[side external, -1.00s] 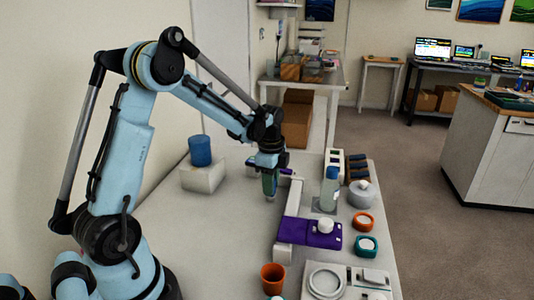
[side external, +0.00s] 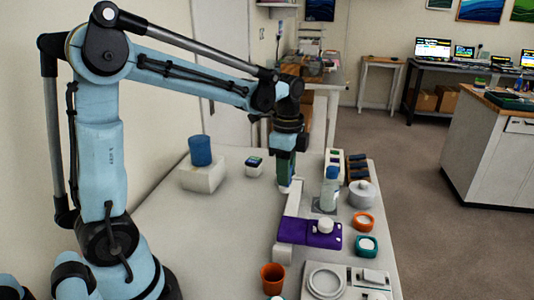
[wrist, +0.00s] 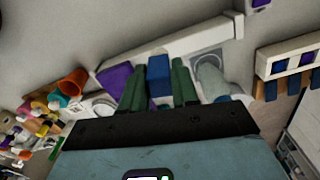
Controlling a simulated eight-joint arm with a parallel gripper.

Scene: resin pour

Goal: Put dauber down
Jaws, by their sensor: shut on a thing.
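My gripper (side external: 285,182) points down just beyond the upper end of the white angled bar (side external: 296,205) in the side view. In the wrist view its green fingers (wrist: 159,88) are shut on a blue block-like piece (wrist: 159,75), which I take to be the dauber. The fingers hide most of it in the side view, where a pale tip (side external: 284,189) shows below them. I cannot tell whether that tip touches the table. A small white block with a dark top (side external: 254,168) stands left of my gripper.
A blue cup (side external: 200,151) sits on a white block at left. The table's left middle (side external: 220,225) is clear.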

